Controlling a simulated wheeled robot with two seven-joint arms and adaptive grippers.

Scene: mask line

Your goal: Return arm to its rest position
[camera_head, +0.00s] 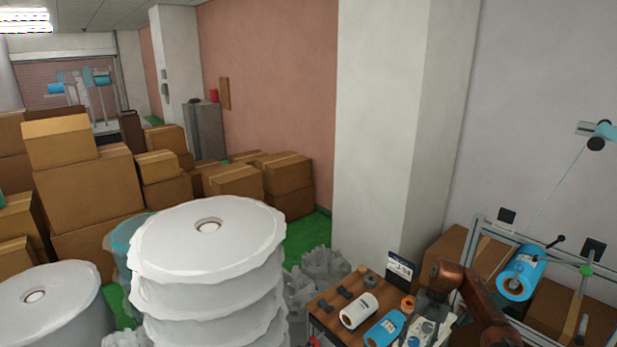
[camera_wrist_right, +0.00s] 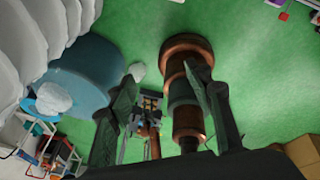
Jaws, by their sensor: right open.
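My right arm (camera_head: 482,305) comes in at the lower right of the head view, a copper-brown link beside the small wooden table. Its gripper cannot be made out in that view. In the right wrist view my right gripper (camera_wrist_right: 163,78) has its two dark green fingers spread wide apart, with nothing held between them. Behind the fingers are the green floor (camera_wrist_right: 260,70) and a copper and dark green column, which looks like part of my own body. My left arm and left gripper are not in view.
The wooden table (camera_head: 322,310) holds a white roll (camera_head: 359,311), a blue roll (camera_head: 384,328) and small parts. A metal frame with a blue roll (camera_head: 521,272) stands at right. Stacked white rolls (camera_head: 205,245) stand at centre left. Cardboard boxes (camera_head: 88,190) fill the left.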

